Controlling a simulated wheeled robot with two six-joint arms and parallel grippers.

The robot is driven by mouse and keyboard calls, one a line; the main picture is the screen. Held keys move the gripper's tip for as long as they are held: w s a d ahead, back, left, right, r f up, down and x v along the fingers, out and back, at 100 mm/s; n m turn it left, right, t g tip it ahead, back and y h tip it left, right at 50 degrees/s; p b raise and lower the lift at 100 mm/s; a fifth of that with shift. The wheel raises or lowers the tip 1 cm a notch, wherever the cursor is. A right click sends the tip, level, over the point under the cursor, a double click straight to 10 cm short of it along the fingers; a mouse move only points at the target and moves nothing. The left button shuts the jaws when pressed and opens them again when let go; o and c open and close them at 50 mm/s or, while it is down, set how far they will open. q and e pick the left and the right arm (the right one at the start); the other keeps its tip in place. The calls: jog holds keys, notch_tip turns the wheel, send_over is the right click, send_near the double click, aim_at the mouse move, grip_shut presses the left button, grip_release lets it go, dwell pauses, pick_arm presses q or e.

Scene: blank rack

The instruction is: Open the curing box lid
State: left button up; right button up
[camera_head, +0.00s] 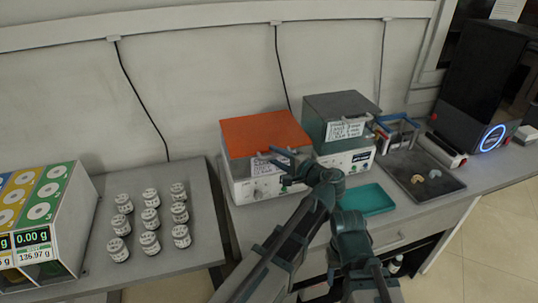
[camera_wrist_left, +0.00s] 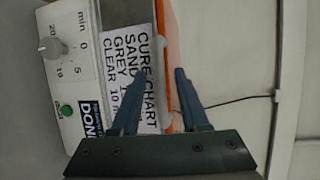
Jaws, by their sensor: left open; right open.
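The curing box (camera_head: 258,187) is a white box with an orange lid (camera_head: 263,133), which looks shut. Its front carries a printed label, a dial and a green button. In the left wrist view the cure chart label (camera_wrist_left: 130,65), the pale handle (camera_wrist_left: 161,60) and the orange lid edge (camera_wrist_left: 172,50) appear sideways. My left gripper (camera_head: 280,163) is open at the upper front of the box. In the wrist view its fingers (camera_wrist_left: 160,78) stand on either side of the handle; contact cannot be told. My right arm shows at lower middle, but its fingers cannot be made out.
A dark grey box (camera_head: 340,105) stands right of the curing box. A teal tray (camera_head: 367,198) lies in front of it. A dark tray (camera_head: 415,160) and a black machine (camera_head: 480,85) are further right. Several white jars (camera_head: 150,220) stand on the left table, beside a coloured dispenser (camera_head: 50,220).

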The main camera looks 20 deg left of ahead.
pick_arm(q)
grip_shut()
dwell(1.4)
